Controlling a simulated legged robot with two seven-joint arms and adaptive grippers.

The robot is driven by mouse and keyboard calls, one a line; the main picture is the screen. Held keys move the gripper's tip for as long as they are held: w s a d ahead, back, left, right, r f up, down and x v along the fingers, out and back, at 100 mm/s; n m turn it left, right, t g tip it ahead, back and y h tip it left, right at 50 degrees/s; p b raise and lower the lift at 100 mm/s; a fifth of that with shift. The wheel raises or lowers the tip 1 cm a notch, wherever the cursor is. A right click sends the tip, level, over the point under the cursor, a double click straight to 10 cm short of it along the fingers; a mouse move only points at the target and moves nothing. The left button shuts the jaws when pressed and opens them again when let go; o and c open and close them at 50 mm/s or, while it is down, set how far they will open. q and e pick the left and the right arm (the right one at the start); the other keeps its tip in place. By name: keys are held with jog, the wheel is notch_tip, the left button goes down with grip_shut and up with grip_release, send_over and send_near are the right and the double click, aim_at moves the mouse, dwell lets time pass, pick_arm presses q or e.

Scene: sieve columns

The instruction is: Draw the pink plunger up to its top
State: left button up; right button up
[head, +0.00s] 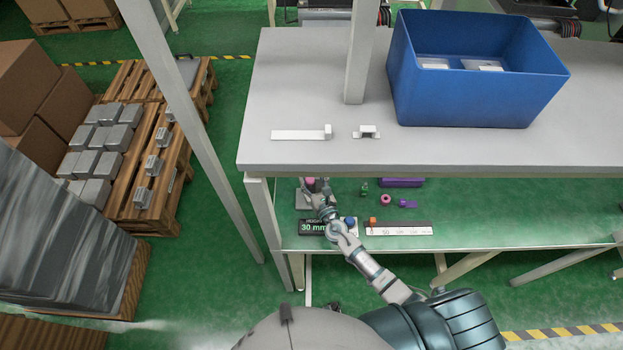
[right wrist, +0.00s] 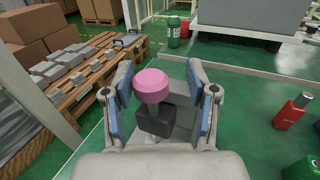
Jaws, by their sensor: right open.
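The pink plunger (head: 310,182) stands at the left end of the lower green shelf, partly hidden by my right gripper in the head view. In the right wrist view its round pink knob (right wrist: 152,84) sits on a short grey stem above a dark block (right wrist: 156,120). My right gripper (head: 322,196) is open, with its blue-padded fingers on either side of the knob and stem; gaps show on both sides. A display (head: 312,227) beside the plunger's base reads 30 mm. My left gripper is not in view.
The upper grey tabletop (head: 300,80) overhangs the shelf and holds a blue bin (head: 480,100). A table leg stands left of the plunger.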

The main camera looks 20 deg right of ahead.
jog(key=shift+a, duration=0.7)
jog(key=c, duration=1.1)
grip_shut()
jog(key=shift+d+r+p, duration=0.2)
jog(key=shift+r+p, duration=0.35)
jog(key=shift+r, duration=0.05)
jog(key=shift+d+r+p, duration=0.15)
jog(key=shift+r+p, duration=0.35)
jog(key=shift+r, duration=0.2)
jog(key=shift+a, duration=0.1)
jog(key=o, duration=1.1)
grip_release()
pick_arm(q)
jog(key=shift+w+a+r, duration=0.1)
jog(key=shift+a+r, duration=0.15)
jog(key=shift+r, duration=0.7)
